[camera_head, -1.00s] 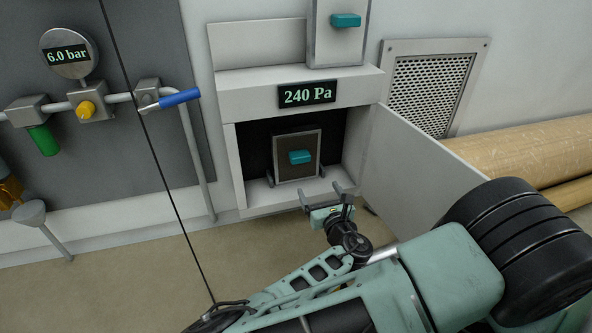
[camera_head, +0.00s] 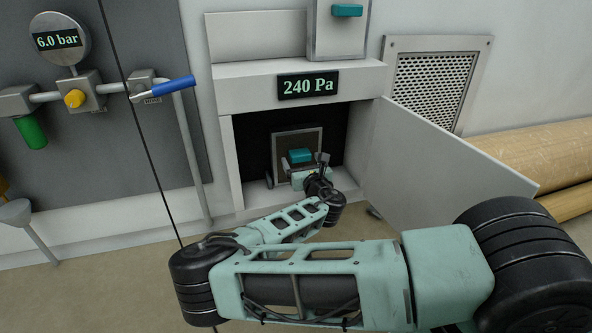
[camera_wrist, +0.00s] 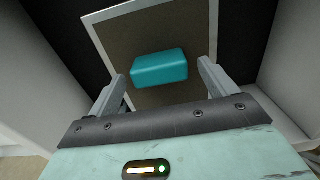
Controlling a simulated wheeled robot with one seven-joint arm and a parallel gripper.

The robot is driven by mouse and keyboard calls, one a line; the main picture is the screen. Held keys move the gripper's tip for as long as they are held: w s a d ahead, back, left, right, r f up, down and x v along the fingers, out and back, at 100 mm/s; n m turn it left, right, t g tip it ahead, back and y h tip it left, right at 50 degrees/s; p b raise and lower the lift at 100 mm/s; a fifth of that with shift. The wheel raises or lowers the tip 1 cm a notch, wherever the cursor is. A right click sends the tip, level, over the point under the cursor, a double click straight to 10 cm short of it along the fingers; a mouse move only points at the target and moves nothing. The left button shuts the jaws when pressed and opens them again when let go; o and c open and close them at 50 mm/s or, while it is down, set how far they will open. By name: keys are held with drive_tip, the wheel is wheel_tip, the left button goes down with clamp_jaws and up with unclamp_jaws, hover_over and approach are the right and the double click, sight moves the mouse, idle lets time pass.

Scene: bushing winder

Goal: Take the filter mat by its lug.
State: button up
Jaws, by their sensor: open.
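The filter mat (camera_head: 311,141) is a dark panel in a light frame, standing inside the open housing below the 240 Pa display. Its teal lug (camera_head: 300,156) sticks out from its front face. In the wrist view the lug (camera_wrist: 159,69) lies between and just beyond the two fingertips, with the mat (camera_wrist: 117,40) behind it. My gripper (camera_head: 297,170) is at the housing opening, right in front of the lug. In the wrist view my gripper (camera_wrist: 161,80) is open, one finger on each side, with a gap to the lug on both sides. The mat's lower part is hidden by my gripper.
The housing door (camera_head: 445,160) stands open to the right of the opening, close to my arm. The housing walls (camera_head: 228,165) flank the mat. A display reading 240 Pa (camera_head: 308,86) sits above. Brown rolls (camera_head: 545,155) lie at the right. A pipe with a blue-handled valve (camera_head: 172,87) is at left.

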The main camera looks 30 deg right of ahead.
drive_tip(key=shift+x, duration=0.9)
drive_tip(key=c, duration=1.6)
drive_tip(key=shift+c, duration=0.2)
drive_tip(key=shift+r, duration=0.1)
